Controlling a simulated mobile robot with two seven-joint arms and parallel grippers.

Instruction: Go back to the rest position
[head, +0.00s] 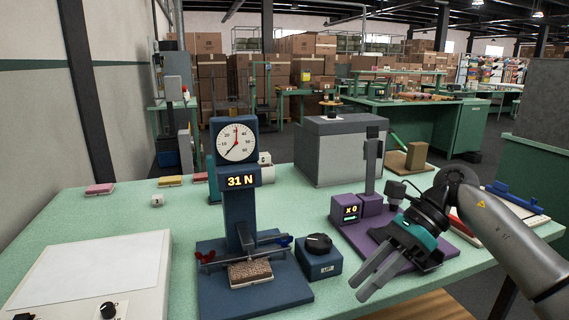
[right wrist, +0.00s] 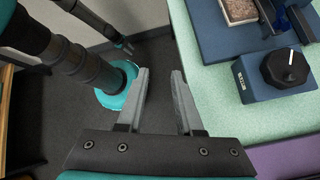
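My right gripper (head: 368,285) is in front of the purple stand (head: 385,222), over the table's front edge. In the right wrist view its two grey fingers (right wrist: 160,98) stand apart with nothing between them, above the dark floor beside the table. What looks like my left gripper (right wrist: 126,46) is small and dark in the right wrist view; its opening cannot be made out. It does not show in the head view. The blue gauge stand (head: 236,190) reads 31 N, and a brown bristled block (head: 250,272) lies on its base.
A blue box with a black knob (head: 319,262) stands on the green table (head: 185,225) between gauge and purple stand. A grey box (head: 340,150) stands behind. A white panel (head: 90,275) lies front left. A blue-handled item (head: 508,195) lies at right.

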